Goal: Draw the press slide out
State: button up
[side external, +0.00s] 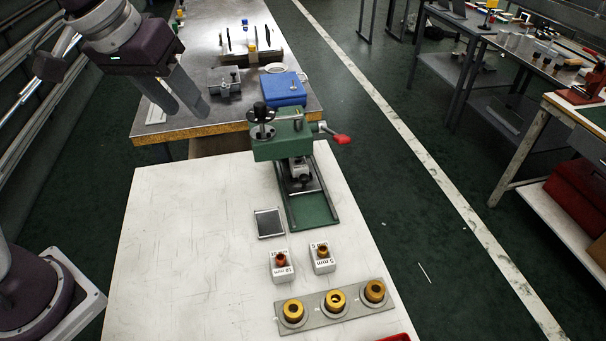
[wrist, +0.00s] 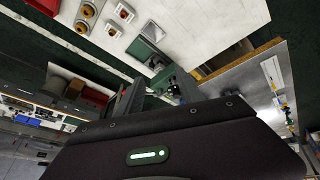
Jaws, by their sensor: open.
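The green press (side external: 282,143) stands on the white table near its back edge, with a red-tipped lever (side external: 340,138) on its right. Its slide (side external: 301,183) is a dark plate with a small grey fixture, lying in the green channel (side external: 314,212) at the front of the press. The press also shows in the wrist view (wrist: 165,80), partly hidden by my fingers. My gripper (side external: 198,106) is open and empty, raised in the air to the left of the press and apart from it.
A dark square plate (side external: 269,223), two white blocks marked in min (side external: 282,267) and a grey strip with brass rings (side external: 334,307) lie in front of the press. A metal-topped table (side external: 160,128) with a blue box (side external: 284,90) stands behind. The white table's left half is clear.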

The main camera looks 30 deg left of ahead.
jog(key=w+d+f+n, duration=0.1)
jog(key=w+d+f, duration=0.2)
jog(key=w+f, duration=0.75)
jog(key=n+y, duration=0.1)
jog(key=y, duration=0.1)
send_near(304, 177)
jog(key=shift+g, duration=0.3)
jog(key=x, duration=0.8)
jog(key=shift+w+f, duration=0.15)
jog(key=shift+w, duration=0.2)
jog(key=shift+c, duration=0.5)
grip_shut()
